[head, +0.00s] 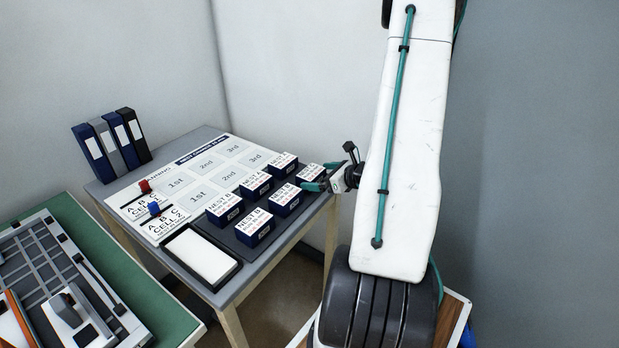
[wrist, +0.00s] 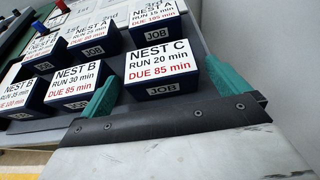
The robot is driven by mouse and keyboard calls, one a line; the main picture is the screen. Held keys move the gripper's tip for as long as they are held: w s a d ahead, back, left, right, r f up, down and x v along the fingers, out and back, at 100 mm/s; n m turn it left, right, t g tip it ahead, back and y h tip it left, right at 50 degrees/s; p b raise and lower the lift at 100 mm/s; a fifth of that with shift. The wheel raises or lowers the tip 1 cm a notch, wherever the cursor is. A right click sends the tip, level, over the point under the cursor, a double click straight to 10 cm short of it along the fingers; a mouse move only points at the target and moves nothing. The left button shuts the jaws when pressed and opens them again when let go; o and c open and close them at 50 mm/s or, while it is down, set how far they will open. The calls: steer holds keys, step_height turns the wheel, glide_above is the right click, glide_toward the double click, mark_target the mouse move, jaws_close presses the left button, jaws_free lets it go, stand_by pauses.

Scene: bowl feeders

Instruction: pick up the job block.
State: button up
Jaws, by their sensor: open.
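Several dark blue job blocks with white printed tops stand on a dark mat on the table. The one nearest my gripper reads NEST C, RUN 20 min, DUE 85 min in the wrist view (wrist: 162,66); in the head view it appears as the rightmost block (head: 309,173). My gripper (head: 324,180) is at the table's right side by this block. In the wrist view its teal fingers (wrist: 162,72) are apart, one on each side of the NEST C block's near part. I cannot tell whether they touch it.
NEST A blocks (head: 257,186) and NEST B blocks (head: 255,227) stand close by. Further left are a board with 1st, 2nd and 3rd fields (head: 205,166), a white-topped tray (head: 200,256), red (head: 145,186) and blue (head: 154,209) markers, and binders (head: 112,143).

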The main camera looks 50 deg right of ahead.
mark_target(307, 174)
steer(key=x, duration=0.5)
steer(key=shift+w, duration=0.3)
steer(key=shift+c, duration=0.3)
steer(key=c, duration=0.9)
steer(key=shift+r, duration=0.1)
